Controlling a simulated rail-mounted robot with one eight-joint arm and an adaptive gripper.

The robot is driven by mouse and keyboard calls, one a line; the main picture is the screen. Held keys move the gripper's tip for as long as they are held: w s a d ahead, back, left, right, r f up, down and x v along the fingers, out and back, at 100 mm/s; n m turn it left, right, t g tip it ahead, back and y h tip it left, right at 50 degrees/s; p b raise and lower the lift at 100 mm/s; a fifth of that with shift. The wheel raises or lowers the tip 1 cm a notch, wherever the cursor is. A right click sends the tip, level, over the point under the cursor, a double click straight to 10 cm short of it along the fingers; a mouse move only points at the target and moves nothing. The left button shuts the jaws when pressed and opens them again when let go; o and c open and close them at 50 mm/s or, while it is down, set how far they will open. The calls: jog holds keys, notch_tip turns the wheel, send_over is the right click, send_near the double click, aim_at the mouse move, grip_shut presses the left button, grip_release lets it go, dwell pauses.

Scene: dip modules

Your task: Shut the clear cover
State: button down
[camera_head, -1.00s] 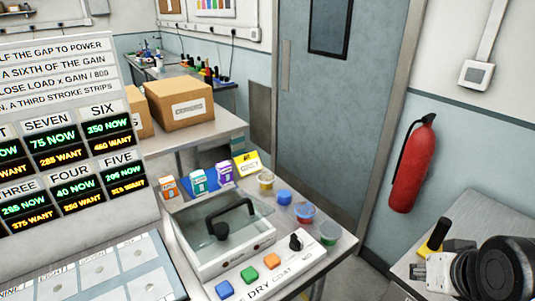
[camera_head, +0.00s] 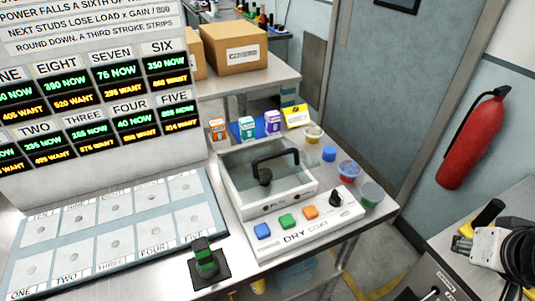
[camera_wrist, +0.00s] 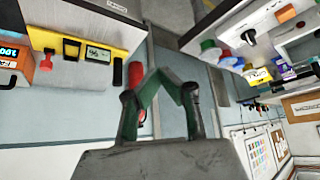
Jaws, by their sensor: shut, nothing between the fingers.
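The clear cover (camera_head: 287,177), a see-through panel with a black arched handle (camera_head: 276,158), is on the white DRY COAT box. From this angle I cannot tell whether it is fully down or slightly raised. Part of the white machine also shows at the upper right of the wrist view (camera_wrist: 296,20). My gripper (camera_wrist: 163,72) is shut and empty in the wrist view, its green-lined fingers meeting at the tips. It is apart from the cover.
Blue, green and orange buttons and a black knob (camera_head: 336,199) are on the machine's front. Small tubs (camera_head: 348,172) stand at its right and small cartons (camera_head: 246,128) behind. A green-and-black lever (camera_head: 205,258) stands front left. A red extinguisher (camera_head: 473,138) hangs on the right wall.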

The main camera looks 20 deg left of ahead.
jog(key=w+a+r+n+g+y+p, duration=0.1)
jog(key=w+a+r+n+g+p, duration=0.1)
jog(key=w+a+r+p, duration=0.45)
jog(key=w+a+r+n+g+p, duration=0.1)
jog(key=w+a+r+n+g, duration=0.2)
jog(key=a+r, duration=0.5)
jog(key=w+a+r+n+g+p, duration=0.1)
jog(key=w+a+p, duration=0.1)
jog(key=a, duration=0.6)
jog(key=w+a+n+p, duration=0.1)
jog(key=a+n+p, duration=0.15)
jog(key=a, duration=0.55)
jog(key=a+n+g+h+p, duration=0.1)
jog(key=a+g+p, duration=0.15)
jog(key=a, duration=0.75)
jog(key=shift+t, duration=0.45)
jog(key=f+b, duration=0.2)
jog(key=f, duration=0.2)
jog(key=s+f+b, duration=0.1)
jog(key=f+b, duration=0.1)
jog(key=f, duration=0.3)
jog(key=f+b, duration=0.2)
jog(key=f, duration=0.3)
jog(key=shift+s+d+f, duration=0.15)
jog(key=shift+d, duration=0.15)
